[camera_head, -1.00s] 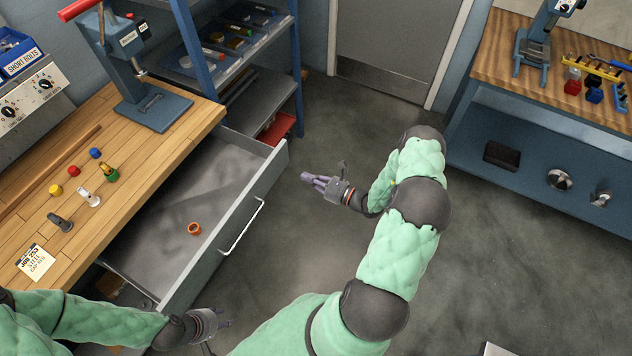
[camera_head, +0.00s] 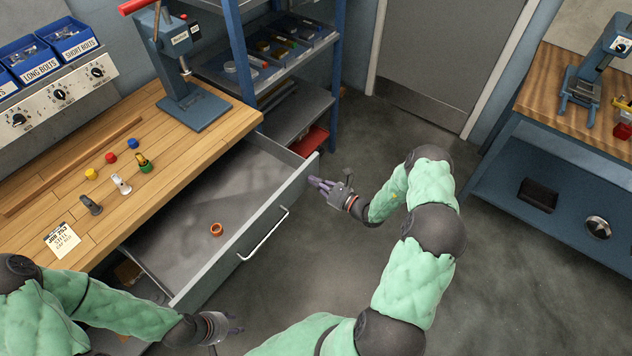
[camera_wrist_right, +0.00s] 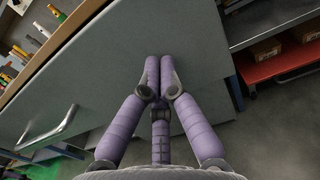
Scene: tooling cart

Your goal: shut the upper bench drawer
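The upper bench drawer (camera_head: 232,258) is pulled out from under the wooden bench top, and a small orange ring (camera_head: 217,230) lies inside it. Its grey front, with a bar handle (camera_head: 264,235), also fills much of the right wrist view (camera_wrist_right: 110,75). My right gripper (camera_head: 313,182) is at the outer face of the drawer front, near its far end, beyond the handle. In the right wrist view its fingertips (camera_wrist_right: 158,65) are together and empty, at or very near the face; contact is unclear. My left gripper (camera_head: 238,324) is beyond the drawer's near corner, its opening unclear.
The bench top (camera_head: 165,190) holds a press (camera_head: 190,95) and several small coloured parts. A blue shelf rack (camera_head: 237,60) with a red tray (camera_head: 309,142) stands beyond the drawer. The floor (camera_head: 285,290) before the drawer is open. Another bench (camera_head: 560,165) stands at right.

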